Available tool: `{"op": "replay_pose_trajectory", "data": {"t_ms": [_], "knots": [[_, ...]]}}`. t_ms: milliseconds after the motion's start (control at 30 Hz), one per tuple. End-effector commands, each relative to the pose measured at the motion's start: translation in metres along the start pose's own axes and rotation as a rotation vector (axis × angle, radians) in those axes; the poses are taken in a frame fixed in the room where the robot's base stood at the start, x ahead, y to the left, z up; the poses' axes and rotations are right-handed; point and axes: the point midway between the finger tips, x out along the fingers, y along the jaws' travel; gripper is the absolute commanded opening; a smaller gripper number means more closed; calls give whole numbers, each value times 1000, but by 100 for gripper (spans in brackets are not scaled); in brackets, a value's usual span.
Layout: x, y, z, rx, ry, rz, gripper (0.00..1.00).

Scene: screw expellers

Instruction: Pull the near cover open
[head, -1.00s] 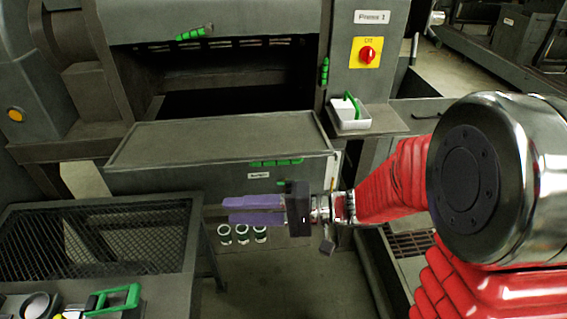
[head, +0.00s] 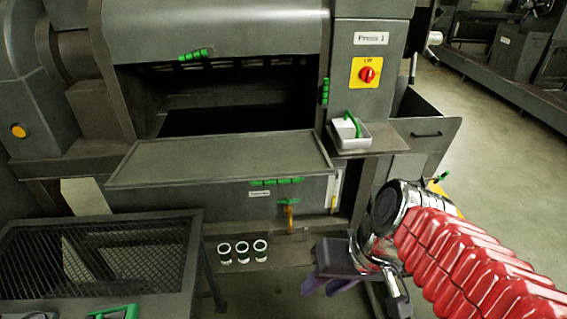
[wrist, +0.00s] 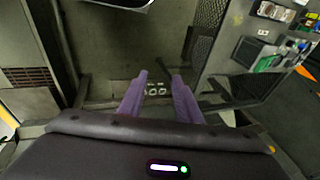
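The press, labelled "Press 1", has a wide dark opening. A grey cover-like box (head: 225,160) juts out below that opening, with a green handle (head: 277,182) on its front face. An upper grey hood (head: 225,30) carries another green handle (head: 196,54). I cannot tell which of these is the near cover. My gripper (head: 328,285) is below and right of the box, apart from it, and partly hidden by my wrist. In the wrist view its two purple fingers (wrist: 159,80) stand apart with nothing held between them.
A mesh-topped table (head: 100,260) stands at left. Three small cups (head: 242,251) are on a low ledge under the box. A white tray (head: 350,136) sits on a right shelf. A grey panel with a handle (head: 428,134) juts out at right. Floor is open farther right.

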Motion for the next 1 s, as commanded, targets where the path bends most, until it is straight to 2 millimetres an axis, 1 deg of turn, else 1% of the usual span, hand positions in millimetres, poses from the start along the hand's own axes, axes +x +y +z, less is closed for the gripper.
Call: {"op": "replay_pose_trajectory", "data": {"t_ms": [33, 100, 200, 300, 400, 500, 1000], "knots": [[-9, 9, -2, -6, 45, 53, 31], [-22, 23, -5, -9, 104, 126, 31], [-40, 40, -9, -10, 186, 216, 31], [-55, 52, -13, -12, 251, 281, 31], [-64, 60, -15, -11, 289, 317, 31], [-68, 63, -16, -9, 302, 331, 31], [-67, 63, -16, -10, 300, 329, 31]]}}
